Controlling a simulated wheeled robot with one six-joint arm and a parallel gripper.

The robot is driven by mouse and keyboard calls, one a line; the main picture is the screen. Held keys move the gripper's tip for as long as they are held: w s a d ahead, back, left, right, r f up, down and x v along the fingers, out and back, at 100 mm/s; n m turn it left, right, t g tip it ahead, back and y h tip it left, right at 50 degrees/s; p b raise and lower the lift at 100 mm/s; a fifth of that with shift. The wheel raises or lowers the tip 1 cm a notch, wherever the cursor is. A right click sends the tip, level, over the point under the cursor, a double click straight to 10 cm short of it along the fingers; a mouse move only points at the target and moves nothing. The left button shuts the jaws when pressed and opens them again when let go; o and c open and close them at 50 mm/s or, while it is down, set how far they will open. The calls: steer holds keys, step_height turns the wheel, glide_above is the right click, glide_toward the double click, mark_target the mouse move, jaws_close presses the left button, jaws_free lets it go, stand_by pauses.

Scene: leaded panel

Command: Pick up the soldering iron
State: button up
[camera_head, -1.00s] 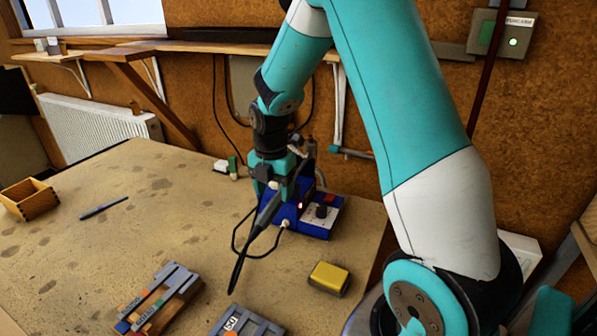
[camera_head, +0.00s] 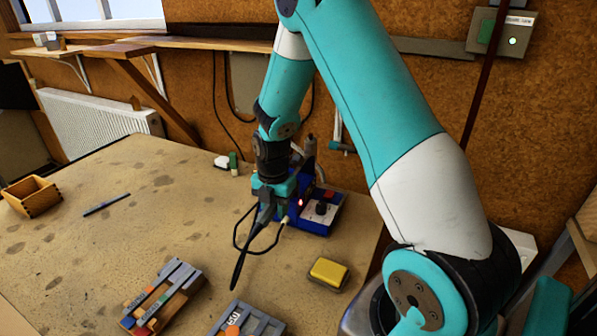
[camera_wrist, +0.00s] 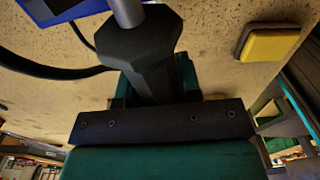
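The soldering iron (camera_head: 240,270) is dark and slender. In the head view it slants down and to the left from my gripper, in front of the blue soldering station (camera_head: 313,220). In the wrist view its black faceted handle (camera_wrist: 140,50) and a grey metal shaft (camera_wrist: 127,12) show close up. My gripper (camera_head: 272,210) points down at the upper part of the iron. Its teal fingers (camera_wrist: 155,85) lie on both sides of the handle, very close to it. Whether they press on it is hidden. A black cable loops beside the iron.
A yellow sponge (camera_head: 329,273) lies right of the iron. Two grey slotted trays (camera_head: 165,295) with small pieces lie at the front. The middle-left of the bench (camera_head: 150,235) is clear.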

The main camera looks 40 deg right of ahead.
jaws_close()
steer(key=shift+r, duration=0.15)
steer(key=shift+r, duration=0.2)
step_height(320, 180, up, 19)
steer(key=b, duration=0.3)
steer(key=shift+r, duration=0.2)
stand_by(1.1)
